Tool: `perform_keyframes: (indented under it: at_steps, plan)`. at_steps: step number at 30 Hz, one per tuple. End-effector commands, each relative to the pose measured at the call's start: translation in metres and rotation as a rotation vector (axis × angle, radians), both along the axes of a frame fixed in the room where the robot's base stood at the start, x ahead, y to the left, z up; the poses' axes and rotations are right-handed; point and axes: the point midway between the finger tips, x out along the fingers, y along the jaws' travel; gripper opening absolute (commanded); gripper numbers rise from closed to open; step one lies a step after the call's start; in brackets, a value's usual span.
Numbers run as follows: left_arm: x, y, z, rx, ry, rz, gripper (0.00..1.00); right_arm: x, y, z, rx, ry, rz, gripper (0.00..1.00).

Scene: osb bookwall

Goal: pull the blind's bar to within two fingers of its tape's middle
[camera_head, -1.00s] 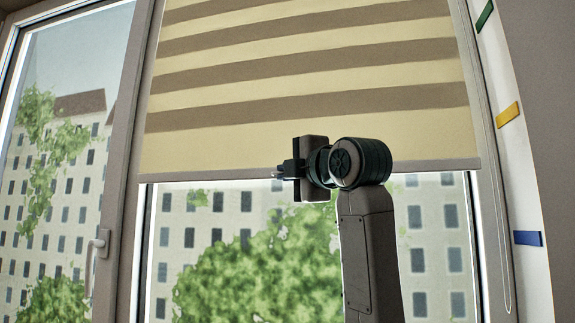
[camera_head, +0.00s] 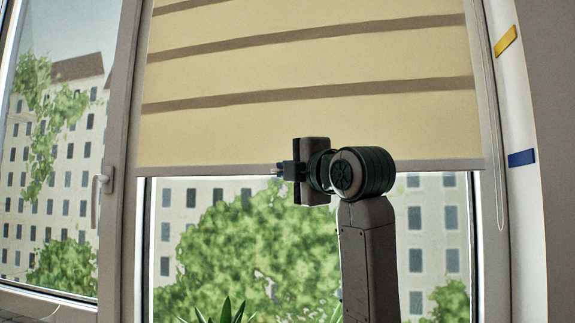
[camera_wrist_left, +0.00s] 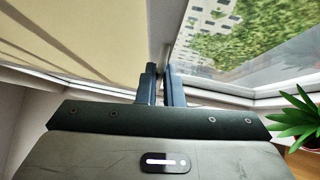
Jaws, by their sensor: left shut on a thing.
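The cream and brown striped blind (camera_head: 300,125) hangs over the window. Its grey bottom bar (camera_head: 435,164) runs across the picture, nearly level. My left gripper (camera_head: 282,170) is shut on the bar, left of its middle. In the left wrist view its two fingers (camera_wrist_left: 160,88) come close together at the blind's lower edge. The white tape (camera_head: 526,205) runs down the wall at the right, with a yellow mark (camera_head: 506,41) and a blue mark (camera_head: 522,157) in view. In the picture, the bar's right end is about level with the blue mark. My right gripper is out of view.
A cord loop (camera_head: 500,190) hangs between blind and tape. A window handle (camera_head: 97,195) is at the left. Green leaves (camera_head: 226,312) show at the bottom; the wrist view shows a potted plant (camera_wrist_left: 300,118) at the right.

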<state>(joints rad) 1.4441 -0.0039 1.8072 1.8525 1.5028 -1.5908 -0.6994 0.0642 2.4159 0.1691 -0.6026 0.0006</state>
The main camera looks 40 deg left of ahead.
Motion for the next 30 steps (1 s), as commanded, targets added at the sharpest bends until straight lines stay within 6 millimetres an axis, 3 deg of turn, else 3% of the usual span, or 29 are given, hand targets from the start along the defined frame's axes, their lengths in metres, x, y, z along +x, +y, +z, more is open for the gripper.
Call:
perform_keyframes:
  at_steps: [13, 17, 26, 30]
  plan:
    - [0.000, 0.000, -0.003, 0.000, 0.000, 0.000, 0.00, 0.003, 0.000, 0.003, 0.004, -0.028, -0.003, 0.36]
    - [0.000, 0.000, -0.003, 0.000, 0.000, 0.000, 0.28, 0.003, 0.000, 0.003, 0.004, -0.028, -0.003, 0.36]
    - [0.000, -0.001, -0.003, 0.000, 0.000, -0.001, 0.28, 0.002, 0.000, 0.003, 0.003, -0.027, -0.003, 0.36]
    - [-0.002, -0.010, -0.004, 0.000, -0.001, -0.003, 0.28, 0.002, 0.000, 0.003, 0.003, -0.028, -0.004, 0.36]
